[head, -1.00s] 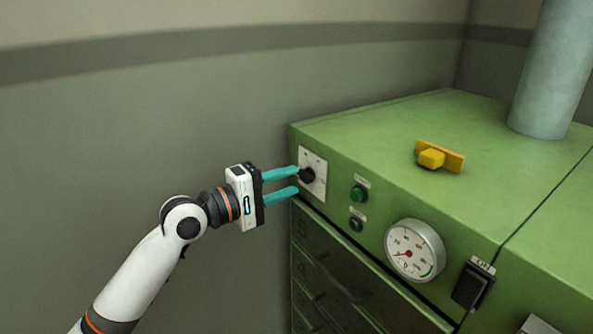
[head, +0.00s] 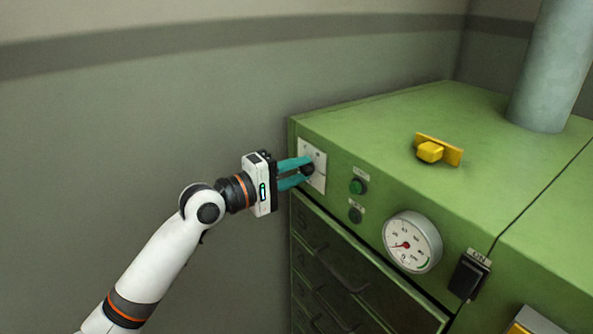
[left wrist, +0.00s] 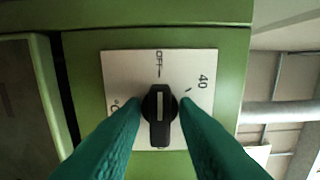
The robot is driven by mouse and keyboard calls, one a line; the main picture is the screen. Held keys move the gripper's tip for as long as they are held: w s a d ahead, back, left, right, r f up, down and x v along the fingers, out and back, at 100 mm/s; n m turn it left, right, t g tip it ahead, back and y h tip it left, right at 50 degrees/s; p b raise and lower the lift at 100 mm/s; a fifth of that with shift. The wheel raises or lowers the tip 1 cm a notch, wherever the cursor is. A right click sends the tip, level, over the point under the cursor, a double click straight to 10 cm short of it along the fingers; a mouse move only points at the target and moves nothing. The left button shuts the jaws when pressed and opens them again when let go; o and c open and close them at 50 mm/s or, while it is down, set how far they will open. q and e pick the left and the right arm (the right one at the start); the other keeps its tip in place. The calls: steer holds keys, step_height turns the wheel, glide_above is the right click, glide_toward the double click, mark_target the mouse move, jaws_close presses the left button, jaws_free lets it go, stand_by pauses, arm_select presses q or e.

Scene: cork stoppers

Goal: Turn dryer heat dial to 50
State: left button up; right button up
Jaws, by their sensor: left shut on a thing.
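The heat dial is a black knob (head: 308,169) on a white plate (head: 319,181) at the left end of the green dryer's front (head: 340,169). In the left wrist view the knob (left wrist: 159,133) has a white line that runs straight up toward the OFF mark at the top of the plate (left wrist: 118,72). A 40 shows at the plate's upper right; the lower marks are partly hidden by the fingers and knob. My left gripper (head: 304,172) has its two teal fingers shut on the knob, one on each side. My right gripper is not in view.
A green button (head: 358,187) and a darker button (head: 355,215) are right of the dial. A round gauge (head: 412,243) and a black ON switch (head: 468,277) are farther right. A yellow object (head: 438,150) lies on top near a grey pipe (head: 548,70). Drawers (head: 335,265) are below.

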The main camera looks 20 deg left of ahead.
arm_select(q)
steer(key=shift+m, duration=0.7)
steer(key=m+b, duration=0.1)
steer(key=m, duration=0.4)
steer(key=shift+f, duration=0.15)
steer(key=m+b, duration=0.1)
steer(key=m, duration=0.2)
steer(key=shift+m, duration=0.4)
steer(key=m, duration=0.3)
steer(key=shift+m+b, duration=0.3)
steer(key=m, duration=0.4)
steer(key=shift+m, duration=0.3)
steer(key=m+p, duration=0.1)
steer(key=m, duration=0.4)
steer(key=shift+p, duration=0.3)
